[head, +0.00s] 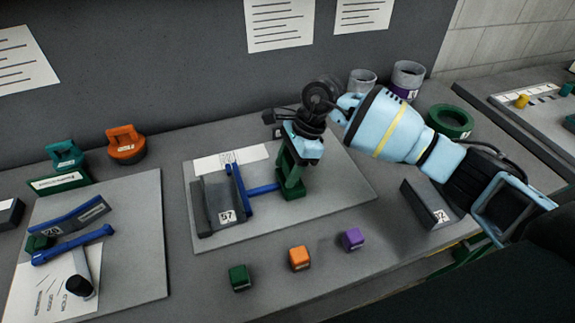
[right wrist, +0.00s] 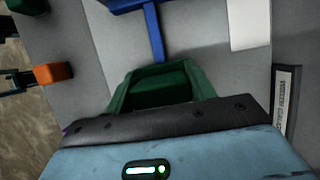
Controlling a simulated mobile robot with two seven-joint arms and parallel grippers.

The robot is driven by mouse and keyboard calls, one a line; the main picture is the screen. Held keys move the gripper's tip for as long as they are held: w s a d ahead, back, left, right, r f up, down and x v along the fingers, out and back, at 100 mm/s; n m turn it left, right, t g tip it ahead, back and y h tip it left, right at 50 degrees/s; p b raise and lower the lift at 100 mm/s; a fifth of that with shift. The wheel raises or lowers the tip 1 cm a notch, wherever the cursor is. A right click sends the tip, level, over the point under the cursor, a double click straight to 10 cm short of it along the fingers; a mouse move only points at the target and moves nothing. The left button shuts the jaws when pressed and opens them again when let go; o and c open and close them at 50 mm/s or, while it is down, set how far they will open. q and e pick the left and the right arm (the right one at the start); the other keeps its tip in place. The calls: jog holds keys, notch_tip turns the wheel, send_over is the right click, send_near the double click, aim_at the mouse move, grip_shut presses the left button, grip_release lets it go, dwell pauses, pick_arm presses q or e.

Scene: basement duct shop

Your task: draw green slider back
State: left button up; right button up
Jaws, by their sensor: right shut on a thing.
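The green slider (head: 292,190) stands on the grey board (head: 325,215), at the right end of a blue rod (head: 263,189). The rod runs left to a blue bar (head: 238,188) against a dark grey block labelled 57 (head: 212,205). My right gripper (head: 290,160) comes down from above and is shut on the slider. In the right wrist view the green slider (right wrist: 160,85) sits right at the jaws, with the blue rod (right wrist: 154,35) leading away from it. The fingertips are hard to tell from the green part. My left gripper is out of view.
Green (head: 239,277), orange (head: 299,257) and purple (head: 352,238) cubes lie along the front. A second board (head: 130,275) with blue levers is at left. A dark angled block (head: 428,203), a green ring (head: 449,121) and cups stand at right. A wall closes the back.

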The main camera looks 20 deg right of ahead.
jog(key=d+b, duration=0.1)
jog(key=d, duration=0.9)
jog(key=shift+w, duration=0.2)
jog(key=shift+d+b, duration=0.2)
jog(key=shift+b, duration=0.1)
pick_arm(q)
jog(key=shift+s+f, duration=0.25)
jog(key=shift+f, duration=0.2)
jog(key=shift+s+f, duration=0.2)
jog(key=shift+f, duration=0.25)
pick_arm(e)
jog(key=shift+r, duration=0.1)
jog(key=o, duration=1.4)
jog(key=shift+d, duration=0.15)
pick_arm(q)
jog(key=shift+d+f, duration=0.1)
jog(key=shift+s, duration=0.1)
